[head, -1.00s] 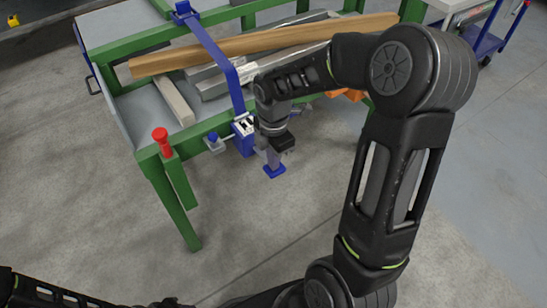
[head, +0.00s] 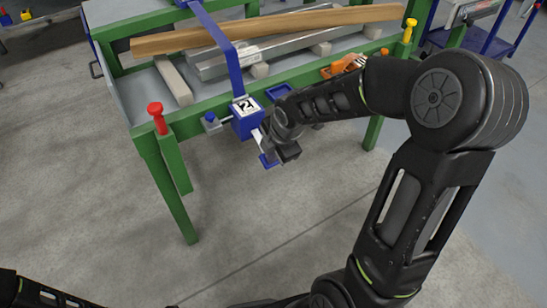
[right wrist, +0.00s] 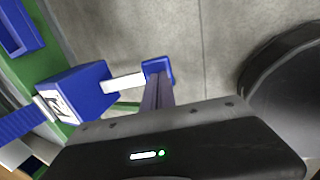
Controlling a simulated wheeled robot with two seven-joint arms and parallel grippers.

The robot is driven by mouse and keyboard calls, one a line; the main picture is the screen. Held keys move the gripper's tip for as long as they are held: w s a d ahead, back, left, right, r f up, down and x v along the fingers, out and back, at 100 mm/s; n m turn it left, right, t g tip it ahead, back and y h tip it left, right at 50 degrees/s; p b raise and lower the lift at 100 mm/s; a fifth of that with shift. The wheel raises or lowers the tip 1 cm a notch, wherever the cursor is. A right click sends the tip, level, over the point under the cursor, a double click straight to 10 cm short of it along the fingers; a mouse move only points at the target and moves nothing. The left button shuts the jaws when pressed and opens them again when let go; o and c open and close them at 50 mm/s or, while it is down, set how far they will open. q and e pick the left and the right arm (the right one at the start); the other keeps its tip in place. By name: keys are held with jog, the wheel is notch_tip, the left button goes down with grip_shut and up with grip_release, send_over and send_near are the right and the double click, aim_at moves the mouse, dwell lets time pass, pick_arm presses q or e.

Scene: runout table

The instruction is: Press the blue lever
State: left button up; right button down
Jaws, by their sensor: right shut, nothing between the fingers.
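The blue lever shows as a pale bar ending in a blue pad (head: 267,160). It sticks out from a blue box (head: 247,123) marked "2" on the front of the green table. In the right wrist view the pad (right wrist: 157,67) lies at the tips of my fingers, which partly cover it. My right gripper (head: 276,153) is shut and empty, right beside the pad in the head view. I cannot tell whether the fingertips touch the pad. My left gripper is out of the picture.
A red knob (head: 155,109) tops a green post at the left; a yellow knob (head: 409,25) is at the right. A wooden beam (head: 270,28) and metal bars lie on the table. The floor in front is clear.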

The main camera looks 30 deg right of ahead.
jog(key=shift+f, duration=0.8)
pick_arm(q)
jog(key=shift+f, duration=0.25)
pick_arm(e)
jog(key=shift+f, duration=0.1)
jog(key=shift+s+f, duration=0.15)
jog(key=shift+a, duration=0.1)
